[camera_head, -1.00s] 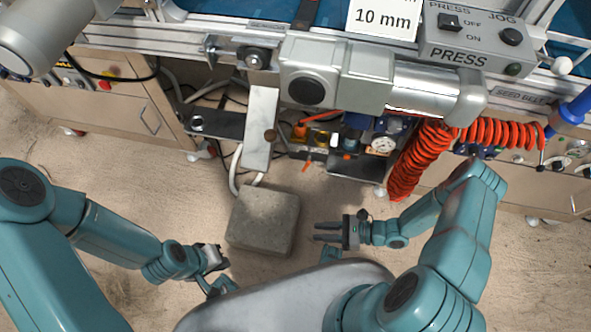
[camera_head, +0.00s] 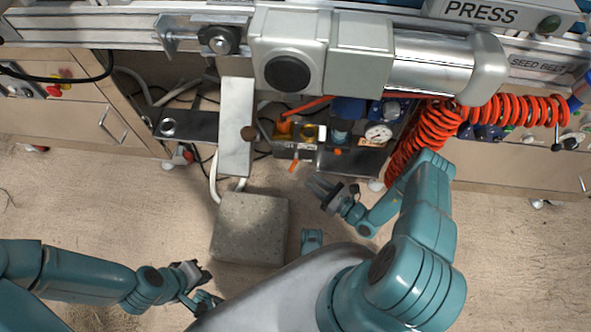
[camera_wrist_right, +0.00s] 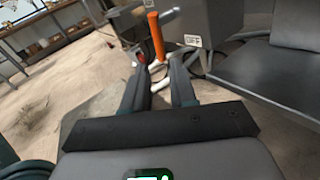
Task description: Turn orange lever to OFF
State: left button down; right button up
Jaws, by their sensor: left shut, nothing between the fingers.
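The orange lever (camera_head: 294,166) is a small stick below the fittings under the machine in the head view. In the right wrist view the orange lever (camera_wrist_right: 156,36) stands almost upright beside a grey box with an OFF label (camera_wrist_right: 193,41). My right gripper (camera_head: 318,188) is below and right of the lever, apart from it. In the right wrist view my right gripper (camera_wrist_right: 160,70) has its two dark fingers spread with nothing held, and the lever shows beyond the tips. My left gripper (camera_head: 202,276) is shut and empty at the lower left, far from the lever.
A grey stone block (camera_head: 249,230) stands on the floor left of my right gripper. A coiled red hose (camera_head: 432,132) hangs to the right of the fittings. A gauge (camera_head: 378,134) and a pale metal plate (camera_head: 236,125) flank the lever. Open floor lies at the front.

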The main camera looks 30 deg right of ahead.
jog(key=b+x, duration=0.1)
jog(key=x, duration=0.7)
grip_shut()
